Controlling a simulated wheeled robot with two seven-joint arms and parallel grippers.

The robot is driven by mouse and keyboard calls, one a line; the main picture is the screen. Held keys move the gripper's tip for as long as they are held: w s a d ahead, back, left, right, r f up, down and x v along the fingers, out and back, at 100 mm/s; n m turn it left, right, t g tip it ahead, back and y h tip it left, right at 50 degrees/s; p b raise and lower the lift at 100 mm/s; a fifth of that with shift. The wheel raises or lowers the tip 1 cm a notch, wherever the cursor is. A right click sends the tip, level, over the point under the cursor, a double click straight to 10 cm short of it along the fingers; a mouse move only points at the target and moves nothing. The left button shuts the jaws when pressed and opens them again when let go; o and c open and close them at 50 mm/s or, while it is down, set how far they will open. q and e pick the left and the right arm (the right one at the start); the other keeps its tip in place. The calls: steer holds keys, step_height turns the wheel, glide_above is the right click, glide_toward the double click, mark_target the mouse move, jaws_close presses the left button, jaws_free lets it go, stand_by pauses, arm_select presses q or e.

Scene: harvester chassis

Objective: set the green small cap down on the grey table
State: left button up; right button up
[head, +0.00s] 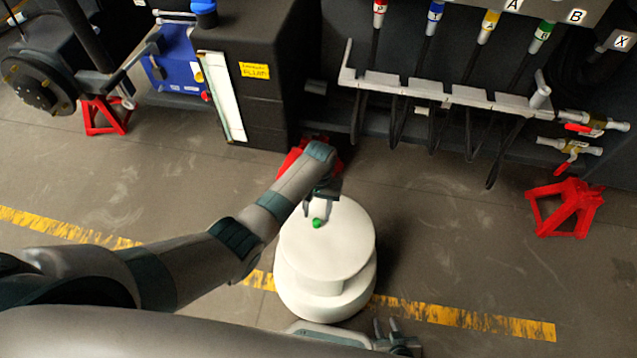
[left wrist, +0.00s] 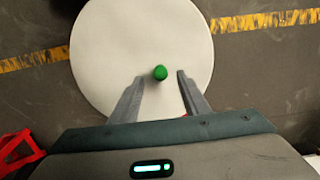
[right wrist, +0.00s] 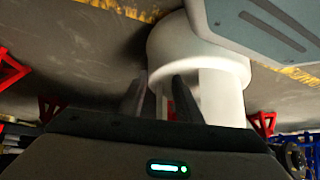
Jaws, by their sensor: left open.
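The green small cap (head: 316,223) sits on the pale round top of the table (head: 342,250), near its far left edge. In the left wrist view the cap (left wrist: 160,72) stands between the tips of my left gripper (left wrist: 160,76), with a gap on each side. My left gripper (head: 321,208) is open at the table's far edge and holds nothing. My right gripper (head: 388,328) is low, near the table's front right side. Its fingers are apart and empty in the right wrist view (right wrist: 160,85), with the table (right wrist: 222,95) beyond them.
A black machine stands behind, with a hose rack (head: 440,92) and red-handled valves (head: 568,162). Red jack stands are at right (head: 566,207) and left (head: 105,116). A blue box (head: 178,68) is at upper left. Most of the table top is bare.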

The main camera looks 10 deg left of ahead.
arm_select(q)
step_height(320, 180, up, 13)
steer(key=w, duration=0.2)
steer(key=shift+p, duration=0.45)
arm_select(e)
steer(key=shift+s+d+f+g, duration=0.15)
steer(key=shift+s+d+f, duration=0.2)
steer(key=shift+s, duration=0.25)
steer(key=shift+s+d+f+g, duration=0.15)
steer(key=shift+s+d+f, duration=0.15)
steer(key=shift+s, duration=0.25)
